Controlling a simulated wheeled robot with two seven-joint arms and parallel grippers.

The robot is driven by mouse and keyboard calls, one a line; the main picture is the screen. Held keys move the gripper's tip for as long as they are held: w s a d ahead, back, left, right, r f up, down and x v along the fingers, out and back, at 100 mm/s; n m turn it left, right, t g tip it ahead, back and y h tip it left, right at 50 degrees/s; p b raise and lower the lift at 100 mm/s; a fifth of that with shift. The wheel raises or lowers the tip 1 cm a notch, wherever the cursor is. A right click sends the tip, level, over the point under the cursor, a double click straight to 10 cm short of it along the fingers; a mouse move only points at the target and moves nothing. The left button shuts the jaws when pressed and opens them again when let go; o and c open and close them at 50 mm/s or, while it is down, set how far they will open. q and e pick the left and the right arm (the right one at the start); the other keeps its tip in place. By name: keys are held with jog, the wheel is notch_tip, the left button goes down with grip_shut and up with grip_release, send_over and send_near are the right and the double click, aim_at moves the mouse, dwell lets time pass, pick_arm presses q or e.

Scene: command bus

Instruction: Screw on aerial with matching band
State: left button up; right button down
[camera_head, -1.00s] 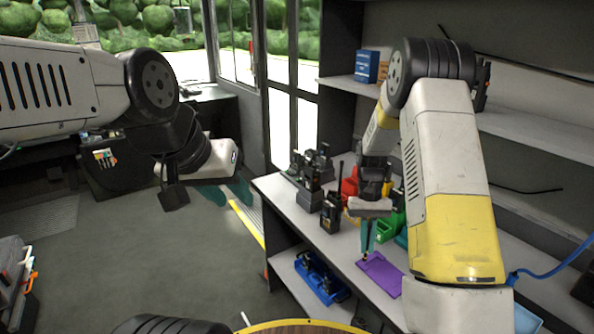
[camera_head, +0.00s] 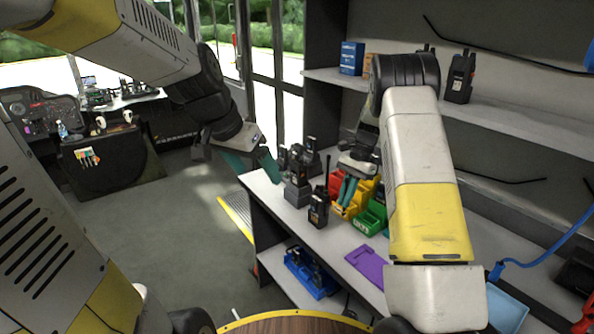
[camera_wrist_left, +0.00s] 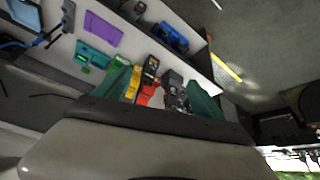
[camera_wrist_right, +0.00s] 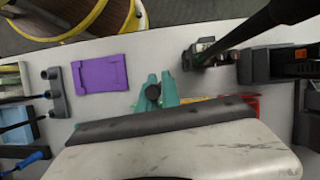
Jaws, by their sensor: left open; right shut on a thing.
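A black handheld radio (camera_head: 318,212) stands upright on the bench, with what looks like a thin black aerial rising from its top. In the right wrist view the radio (camera_wrist_right: 196,56) is seen from above. My right gripper (camera_head: 347,190) is over the coloured bins, just right of the radio and apart from it. Its teal fingers are shut on a small dark round-ended piece (camera_wrist_right: 153,91), seen nearly end-on; I cannot tell any band colour. My left gripper (camera_head: 258,166) is open and empty by the bench's left edge, its fingers spread in the left wrist view (camera_wrist_left: 160,95).
Red, yellow and green bins (camera_head: 371,217) stand behind the radio. Several radios sit in a charger (camera_head: 298,188) to its left. A purple mat (camera_head: 368,264) lies on the bench. A blue tray (camera_head: 308,275) is on the lower shelf. The bench front is clear.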

pick_arm(q)
jog(key=w+d+f+m+h, duration=0.25)
jog(key=w+f, duration=0.25)
jog(key=w, duration=0.3)
pick_arm(e)
jog(key=w+a+r+m+t, duration=0.4)
jog(key=w+a+r+m, duration=0.1)
jog(key=w+r+m, duration=0.7)
pick_arm(q)
jog(key=m+t+h, duration=0.2)
jog(key=t+h, duration=0.1)
jog(key=h, duration=0.2)
send_near(294, 164)
jog(key=shift+s+a, duration=0.25)
pick_arm(e)
jog(key=w+a+r+m+t, duration=0.2)
jog(key=w+a+r+m, duration=0.3)
jog(key=a, duration=0.6)
notch_tip(294, 164, up, 3)
jog(key=shift+w+a+f, duration=0.15)
jog(key=shift+w, duration=0.45)
pick_arm(q)
jog(key=x, duration=1.2)
jog(key=shift+r, duration=0.2)
